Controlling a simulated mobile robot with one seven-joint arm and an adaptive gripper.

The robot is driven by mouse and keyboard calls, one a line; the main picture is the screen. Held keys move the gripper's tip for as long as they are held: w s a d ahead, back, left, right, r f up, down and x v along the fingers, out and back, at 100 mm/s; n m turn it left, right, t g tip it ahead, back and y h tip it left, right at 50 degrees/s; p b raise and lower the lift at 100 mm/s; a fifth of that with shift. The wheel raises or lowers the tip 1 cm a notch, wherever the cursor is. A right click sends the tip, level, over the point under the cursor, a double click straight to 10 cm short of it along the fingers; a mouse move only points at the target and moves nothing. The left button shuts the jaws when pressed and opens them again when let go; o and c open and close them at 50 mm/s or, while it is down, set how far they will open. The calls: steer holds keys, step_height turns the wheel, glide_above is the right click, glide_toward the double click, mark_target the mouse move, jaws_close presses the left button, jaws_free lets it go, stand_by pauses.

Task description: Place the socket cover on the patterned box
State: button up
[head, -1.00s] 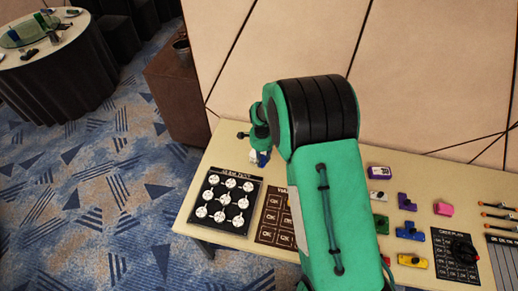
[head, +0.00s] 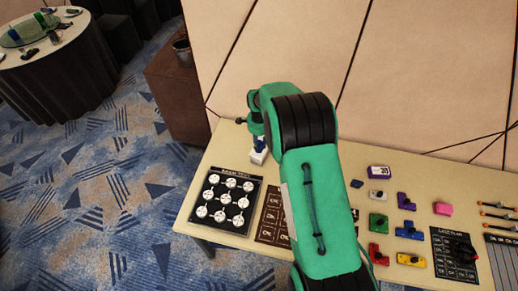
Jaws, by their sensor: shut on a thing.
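My gripper (head: 259,147) is over the back edge of the table, behind the board of white discs. It points down and is shut on a small white piece with a blue part above it, which looks like the socket cover (head: 258,157). Its details are too small to make out. A small purple and white box with dark marks (head: 379,171) lies at the back of the table, to the right of my arm. It may be the patterned box, but I cannot tell for sure. My arm hides the middle of the table.
The board with white discs (head: 229,201) lies at the table's left end. A dark card grid (head: 272,216) is partly behind my arm. Several coloured blocks, such as a yellow one (head: 411,260), and a dark board (head: 455,256) are on the right. The wall stands close behind.

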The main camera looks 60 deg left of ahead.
mark_target(259, 143)
steer(key=shift+f, duration=1.7)
steer(key=shift+f, duration=0.25)
steer(key=o, duration=0.9)
steer(key=shift+r, duration=0.1)
steer(key=shift+r+b, duration=0.3)
steer(key=shift+r, duration=5.8)
steer(key=shift+r, duration=0.1)
